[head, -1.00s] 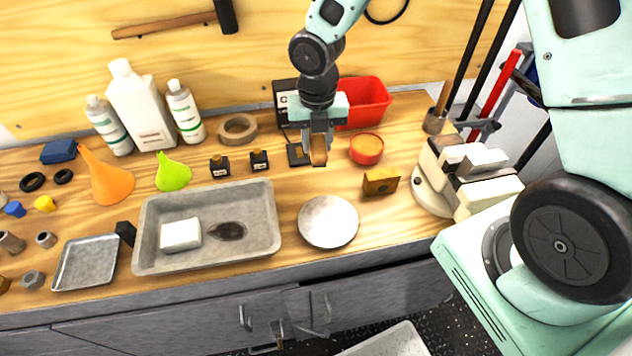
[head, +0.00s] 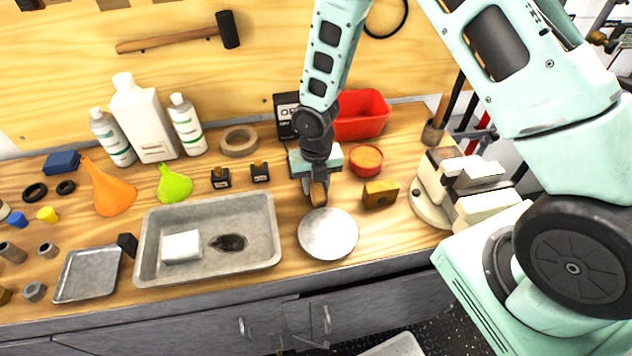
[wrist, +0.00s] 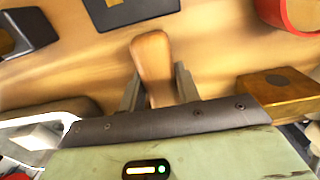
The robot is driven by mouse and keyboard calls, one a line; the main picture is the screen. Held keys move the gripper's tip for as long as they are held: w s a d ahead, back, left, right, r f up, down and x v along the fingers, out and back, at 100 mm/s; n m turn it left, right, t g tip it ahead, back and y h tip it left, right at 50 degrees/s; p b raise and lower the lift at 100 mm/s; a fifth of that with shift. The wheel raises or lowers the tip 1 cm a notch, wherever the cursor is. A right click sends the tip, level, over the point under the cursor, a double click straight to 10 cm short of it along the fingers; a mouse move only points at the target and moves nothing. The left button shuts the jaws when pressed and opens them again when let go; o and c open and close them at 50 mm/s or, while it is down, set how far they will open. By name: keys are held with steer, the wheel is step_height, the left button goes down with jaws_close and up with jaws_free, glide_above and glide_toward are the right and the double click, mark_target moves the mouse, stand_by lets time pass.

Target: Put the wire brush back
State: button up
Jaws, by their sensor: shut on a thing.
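My gripper (head: 317,186) is shut on a wooden piece, which looks like the handle of the wire brush (head: 318,194). In the wrist view the same wooden handle (wrist: 153,65) stands between the two fingers, its rounded end showing beyond them. I cannot see any bristles. In the head view the gripper points down low over the bench, just behind the round pale disc (head: 328,234) and left of the brass-coloured block (head: 380,194). I cannot tell whether the brush touches the bench.
A red-rimmed round tin (head: 366,160) and a red bin (head: 360,114) stand behind to the right. A grey tray (head: 207,262) holding a white block lies left. A vise (head: 462,190) stands right, beside a pot (head: 433,135) with a wooden handle in it.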

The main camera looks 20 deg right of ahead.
steer(key=shift+f, duration=0.2)
steer(key=o, duration=1)
step_height(320, 180, up, 12)
steer(key=b, duration=0.1)
steer(key=s+a+r+m, duration=0.3)
steer(key=s+r+m, duration=0.3)
steer(key=s+m, duration=0.5)
steer(key=s+a+r+m, duration=0.3)
steer(key=s+r+m, duration=0.4)
steer(key=s+m, duration=0.5)
steer(key=m, duration=0.3)
steer(key=shift+s+a+y, duration=0.15)
steer(key=shift+y, duration=0.15)
